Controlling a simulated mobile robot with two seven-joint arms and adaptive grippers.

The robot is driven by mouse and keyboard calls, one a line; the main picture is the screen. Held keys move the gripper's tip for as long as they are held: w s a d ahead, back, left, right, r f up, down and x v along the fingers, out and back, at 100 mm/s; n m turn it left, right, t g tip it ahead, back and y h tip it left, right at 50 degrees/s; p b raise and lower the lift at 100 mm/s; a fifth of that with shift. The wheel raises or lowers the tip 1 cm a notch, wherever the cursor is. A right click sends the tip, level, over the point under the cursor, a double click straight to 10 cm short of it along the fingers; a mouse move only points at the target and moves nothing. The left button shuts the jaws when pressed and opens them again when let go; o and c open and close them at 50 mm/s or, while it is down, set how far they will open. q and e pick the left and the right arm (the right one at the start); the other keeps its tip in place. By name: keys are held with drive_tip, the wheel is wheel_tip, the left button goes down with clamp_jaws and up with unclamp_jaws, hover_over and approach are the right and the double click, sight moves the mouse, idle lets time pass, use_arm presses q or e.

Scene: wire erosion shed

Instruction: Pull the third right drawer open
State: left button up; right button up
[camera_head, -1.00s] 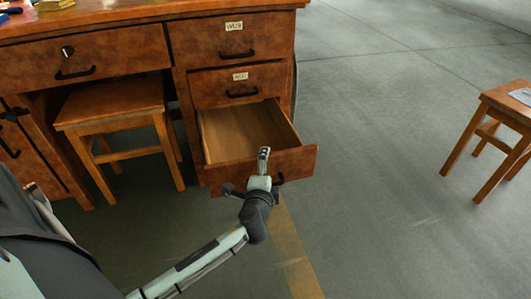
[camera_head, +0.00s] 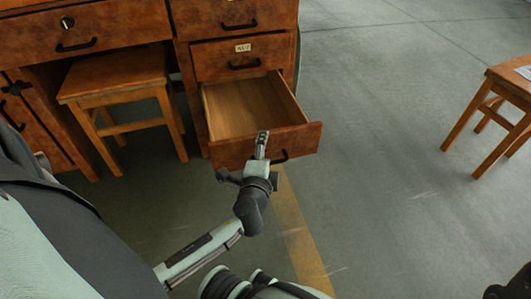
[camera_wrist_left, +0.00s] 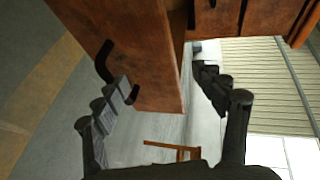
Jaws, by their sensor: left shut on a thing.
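The third right drawer (camera_head: 235,151) is the lowest one in the desk's right column. It stands well open in the head view, and its pale wooden inside looks empty. My left gripper (camera_head: 262,142) is shut on the drawer's front panel, over its top edge, left of the black handle (camera_head: 281,157). In the left wrist view the front panel (camera_wrist_left: 150,50) lies between the two fingers (camera_wrist_left: 165,85), one on the handle side and one on the inner side. The handle (camera_wrist_left: 103,62) is close to one finger. My right gripper does not show clearly.
Above it, the second right drawer (camera_head: 220,60) and the top right drawer (camera_head: 205,20) are shut. A wooden stool (camera_head: 115,80) stands under the desk to the left. Another stool (camera_head: 505,95) stands far right. The floor (camera_head: 400,170) between is clear.

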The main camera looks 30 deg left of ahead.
use_arm(q)
drive_tip(key=shift+s+d+r, duration=0.15)
drive_tip(key=shift+s+r, duration=0.15)
drive_tip(key=shift+r, duration=0.05)
drive_tip(key=c, duration=0.7)
drive_tip(key=shift+s+d+f, duration=0.2)
drive_tip(key=shift+s+d, duration=0.35)
drive_tip(key=shift+s, duration=0.25)
